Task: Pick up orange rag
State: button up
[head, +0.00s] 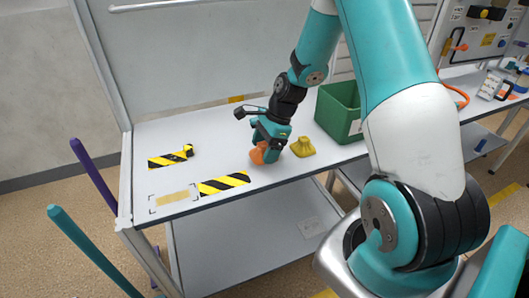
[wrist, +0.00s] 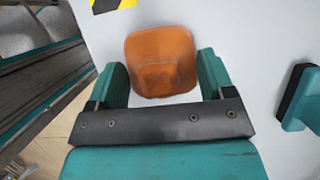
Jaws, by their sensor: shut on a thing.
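The orange rag (head: 258,155) is on the white table near its front edge, in the head view. In the wrist view the orange rag (wrist: 160,62) shows as a rounded crumpled piece between the two teal fingers. My gripper (head: 266,150) points down at the rag and is shut on it; it also shows in the wrist view (wrist: 160,85). Part of the rag is hidden by the gripper in the head view. I cannot tell whether the rag is clear of the table top.
A yellow rag-like piece (head: 302,147) lies just right of my gripper. A green bin (head: 338,112) stands farther right at the back.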

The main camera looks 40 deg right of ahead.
aim_at(265, 144)
notch_tip(265, 144, up, 18)
jog(key=shift+r+p, duration=0.15)
jog(key=shift+p, duration=0.3)
